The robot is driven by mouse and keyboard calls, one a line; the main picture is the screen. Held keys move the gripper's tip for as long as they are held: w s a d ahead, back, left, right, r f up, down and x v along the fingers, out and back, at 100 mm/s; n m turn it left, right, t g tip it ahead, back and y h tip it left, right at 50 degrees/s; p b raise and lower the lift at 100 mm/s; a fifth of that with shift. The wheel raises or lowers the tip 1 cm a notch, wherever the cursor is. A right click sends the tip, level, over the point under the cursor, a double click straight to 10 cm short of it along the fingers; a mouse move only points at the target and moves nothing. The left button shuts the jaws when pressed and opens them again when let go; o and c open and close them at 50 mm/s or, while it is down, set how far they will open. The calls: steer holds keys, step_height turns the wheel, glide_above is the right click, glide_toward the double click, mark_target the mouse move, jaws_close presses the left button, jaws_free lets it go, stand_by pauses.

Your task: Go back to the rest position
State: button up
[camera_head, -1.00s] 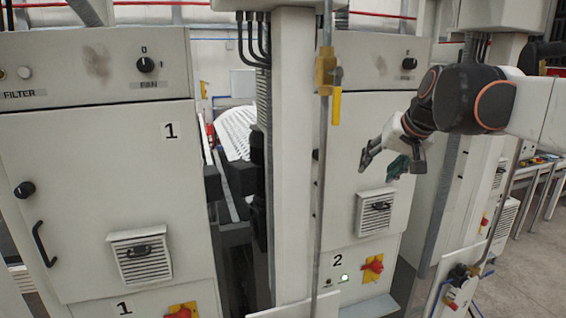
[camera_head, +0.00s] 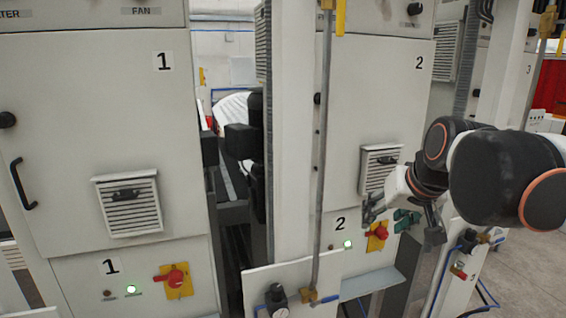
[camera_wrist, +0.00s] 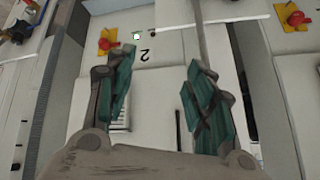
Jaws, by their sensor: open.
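My gripper (camera_head: 404,222) is on the right of the head view, in front of the lower part of cabinet 2 (camera_head: 385,110). Its two fingers are spread, with nothing between them. In the wrist view, my gripper (camera_wrist: 162,80) shows two teal-padded fingers standing well apart. Beyond them is a pale panel with an upside-down label 2 (camera_wrist: 145,56). In the head view, the red rotary switch (camera_head: 378,232) on its yellow plate is close beside a fingertip in the picture. I cannot tell the gap in depth.
Cabinet 1 (camera_head: 100,120) fills the left, with a black handle (camera_head: 22,184), a red switch (camera_head: 172,279) and a lit green lamp (camera_head: 131,289). A vertical pipe (camera_head: 322,150) and a regulator (camera_head: 277,298) stand between the cabinets.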

steer(key=s+f+b, duration=0.5)
steer(key=f+b, duration=0.2)
steer(key=f, duration=0.6)
steer(key=s+f+n+b, duration=0.1)
steer(key=s+f+b, duration=0.5)
steer(key=f, duration=0.7)
steer(key=s+f+h+b, duration=0.1)
steer(key=s+f+b, duration=0.4)
steer(key=f+b, duration=0.5)
step_height(320, 180, down, 4)
steer(key=shift+s+a+r, duration=0.25)
steer(key=shift+s+a, duration=0.05)
steer(key=shift+s, duration=0.05)
